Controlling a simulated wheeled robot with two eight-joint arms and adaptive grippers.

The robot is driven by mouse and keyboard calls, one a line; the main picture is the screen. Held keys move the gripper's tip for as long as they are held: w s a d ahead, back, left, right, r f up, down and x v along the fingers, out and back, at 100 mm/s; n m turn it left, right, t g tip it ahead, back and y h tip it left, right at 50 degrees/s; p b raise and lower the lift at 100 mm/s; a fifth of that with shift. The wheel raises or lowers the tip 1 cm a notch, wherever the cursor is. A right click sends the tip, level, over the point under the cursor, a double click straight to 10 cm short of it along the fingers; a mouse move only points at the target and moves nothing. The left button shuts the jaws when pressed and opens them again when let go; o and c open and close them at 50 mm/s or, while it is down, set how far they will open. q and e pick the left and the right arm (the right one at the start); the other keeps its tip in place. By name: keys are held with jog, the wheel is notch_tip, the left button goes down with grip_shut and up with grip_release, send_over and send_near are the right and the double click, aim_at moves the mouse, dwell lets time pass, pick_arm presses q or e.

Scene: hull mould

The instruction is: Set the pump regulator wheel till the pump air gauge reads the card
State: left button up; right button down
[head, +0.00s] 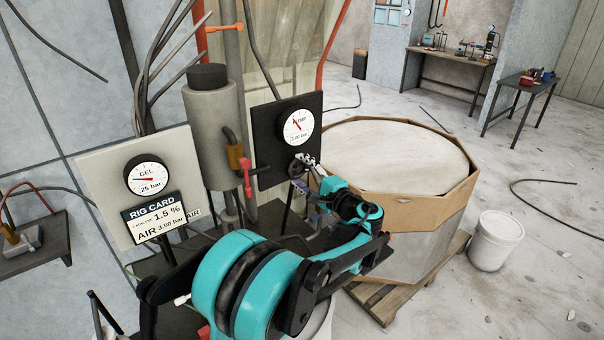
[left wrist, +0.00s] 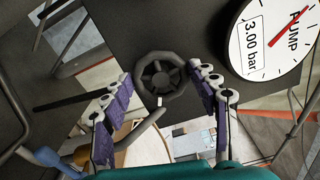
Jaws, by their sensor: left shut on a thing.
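The dark pump regulator wheel (left wrist: 158,77) sits below the pump air gauge (head: 297,127) on a black panel. My left gripper (left wrist: 161,75) has its purple-padded fingers on both sides of the wheel, shut on it. In the head view the left gripper (head: 306,168) reaches the panel from below right, and the wheel is partly hidden there. The pump gauge (left wrist: 277,38) reads 3.00 bar in the left wrist view, with a red needle. The rig card (head: 155,218) shows AIR 3.50 bar and catalyst 1.5 %. My right gripper is not in view.
A gel gauge (head: 147,176) reading about 25 bar hangs on a pale board above the card. A grey cylinder (head: 212,130) with a red-handled valve (head: 247,177) stands between the panels. An octagonal mould (head: 440,187) on a pallet and a white bucket (head: 494,242) stand to the right.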

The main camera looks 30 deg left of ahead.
pick_arm(q)
jog(key=shift+n, duration=0.4)
jog(key=o, duration=1.2)
jog(key=shift+c, duration=0.2)
jog(key=v, duration=1.2)
jog(key=shift+f, duration=0.1)
